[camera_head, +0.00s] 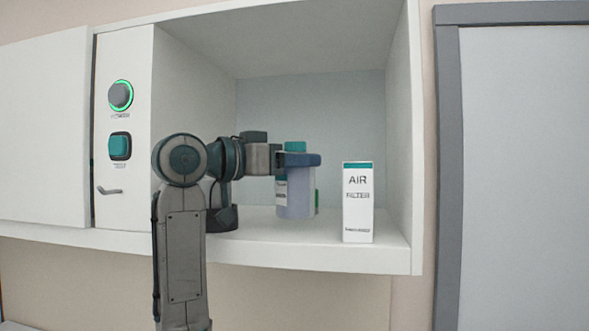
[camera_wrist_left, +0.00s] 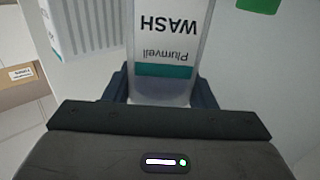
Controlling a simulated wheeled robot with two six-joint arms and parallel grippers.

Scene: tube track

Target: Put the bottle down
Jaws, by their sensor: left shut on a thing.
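The bottle (camera_head: 296,199) is pale blue-violet with a teal cap and stands upright inside the open cabinet bay. My left gripper (camera_head: 299,160) reaches in from the left and is shut around its upper part, just under the cap. In the left wrist view the bottle (camera_wrist_left: 168,35) shows a "Plumveil WASH" label between the two fingers of the gripper (camera_wrist_left: 163,88). Its base is close to the shelf (camera_head: 320,246); I cannot tell whether it touches. My right gripper is not in view.
A white "AIR FILTER" box (camera_head: 358,203) stands right of the bottle. A green object (camera_head: 317,201) is partly hidden behind the bottle. A dark rounded object (camera_head: 222,217) sits behind my arm. The bay's right wall (camera_head: 403,140) bounds the shelf. A cardboard box (camera_wrist_left: 14,84) shows in the left wrist view.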

